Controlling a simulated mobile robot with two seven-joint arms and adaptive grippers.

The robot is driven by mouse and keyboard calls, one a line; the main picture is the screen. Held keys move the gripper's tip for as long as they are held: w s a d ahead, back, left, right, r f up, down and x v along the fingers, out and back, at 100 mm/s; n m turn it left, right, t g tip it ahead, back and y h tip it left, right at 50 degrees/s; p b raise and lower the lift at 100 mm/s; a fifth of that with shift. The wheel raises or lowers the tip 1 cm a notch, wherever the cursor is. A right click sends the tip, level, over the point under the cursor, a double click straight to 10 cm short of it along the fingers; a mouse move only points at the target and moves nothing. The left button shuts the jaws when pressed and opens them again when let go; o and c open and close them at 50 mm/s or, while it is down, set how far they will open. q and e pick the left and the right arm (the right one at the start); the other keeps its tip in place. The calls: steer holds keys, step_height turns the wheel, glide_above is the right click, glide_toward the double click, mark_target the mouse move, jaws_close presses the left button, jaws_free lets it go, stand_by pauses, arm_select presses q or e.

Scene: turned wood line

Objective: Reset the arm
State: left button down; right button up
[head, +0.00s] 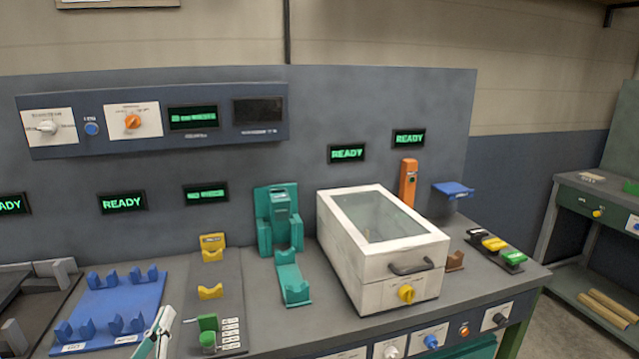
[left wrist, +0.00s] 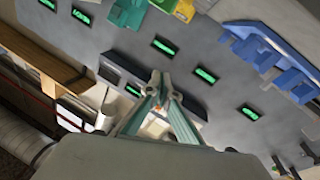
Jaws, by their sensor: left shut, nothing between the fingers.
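My left gripper (head: 157,330) shows at the bottom edge of the head view, in front of the bench between the blue rack and the grey fixture. In the left wrist view my left gripper (left wrist: 160,88) has its two teal fingers brought together at the tips, shut with nothing between them. The wrist view is tilted, with the panel and its green displays behind the fingers. The rest of my left arm is out of the head view. My right gripper is in neither view.
A blue rack (head: 112,301), a grey fixture with yellow cradles (head: 210,291), a teal stand (head: 280,218) and a white lidded box (head: 350,262) stand along the bench. An orange post (head: 408,183) is behind the box. Bare bench top lies in front of the teal stand.

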arm_select(q)
steer(key=s+d+f+m+g+h, duration=0.1)
steer(key=s+d+f+m+g, duration=0.2)
steer(key=s+f, duration=0.3)
steer(key=s+d+f+m+g+h, duration=0.2)
steer(key=s+f, duration=0.5)
steer(key=f, duration=0.8)
steer(key=s+d+f+m+g+h, duration=0.1)
steer(key=s+d+f+m+g, duration=0.2)
steer(key=s+d+f, duration=0.3)
step_height(320, 180, down, 5)
steer(key=shift+s+d+f+m+g, duration=0.2)
steer(key=shift+s+d+m+g, duration=0.15)
steer(key=shift+s, duration=0.25)
steer(key=shift+a, duration=0.1)
